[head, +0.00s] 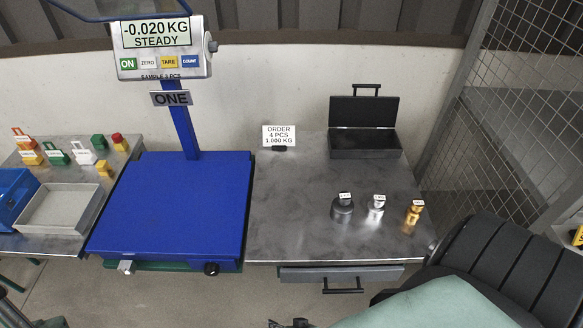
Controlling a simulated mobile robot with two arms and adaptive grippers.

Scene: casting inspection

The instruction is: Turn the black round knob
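The black round knob (211,268) sits on the front edge of the scale's base, near its right corner. It is small, and its turned position cannot be read. The scale has a blue platform (172,208), which is empty. Its display (155,35) on the blue post reads -0.020 KG, STEADY. Dark parts at the bottom left and bottom middle edges are cut off and unclear. Nothing is seen touching the knob.
Right of the scale, a metal table (290,215) holds three small weights, an open black case (365,146), an order sign (279,135) and a drawer (340,275) below. Left stand a grey tray (60,209) and coloured pieces. A mesh fence (520,110) is at right.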

